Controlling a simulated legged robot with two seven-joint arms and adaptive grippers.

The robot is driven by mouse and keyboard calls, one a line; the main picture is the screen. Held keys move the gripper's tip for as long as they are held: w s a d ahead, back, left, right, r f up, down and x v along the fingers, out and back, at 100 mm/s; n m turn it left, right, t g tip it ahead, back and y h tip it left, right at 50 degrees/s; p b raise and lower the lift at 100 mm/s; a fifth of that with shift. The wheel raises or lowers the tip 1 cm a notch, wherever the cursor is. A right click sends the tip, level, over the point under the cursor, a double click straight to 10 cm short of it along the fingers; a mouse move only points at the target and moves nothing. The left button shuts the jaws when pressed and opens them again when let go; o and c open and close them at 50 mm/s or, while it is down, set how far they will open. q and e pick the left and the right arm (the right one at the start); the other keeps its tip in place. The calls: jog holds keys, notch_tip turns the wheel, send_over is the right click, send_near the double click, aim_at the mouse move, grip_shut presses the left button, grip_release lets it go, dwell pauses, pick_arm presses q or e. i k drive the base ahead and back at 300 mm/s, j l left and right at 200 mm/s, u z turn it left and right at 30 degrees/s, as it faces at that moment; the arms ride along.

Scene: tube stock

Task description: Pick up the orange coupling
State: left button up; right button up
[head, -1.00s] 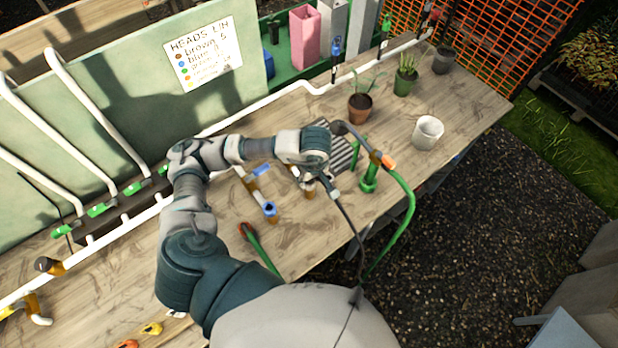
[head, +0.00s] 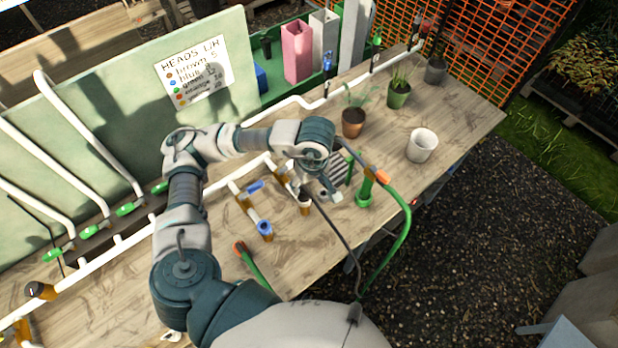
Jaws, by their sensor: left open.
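An orange coupling (head: 381,176) sits on a green hose (head: 405,225) that loops off the right front edge of the wooden table. My right gripper is out of view.
A green upright fitting (head: 365,190) stands beside the orange coupling. White pipework with blue-capped ends (head: 264,228) lies left of the gripper. A grey ribbed block (head: 341,168) is behind it. Pots, including a white one (head: 421,146), stand farther back. Table between fittings and pots is clear.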

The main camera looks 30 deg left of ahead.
aim_at(238, 246)
jog(key=k+l, duration=1.15)
jog(key=k, duration=0.15)
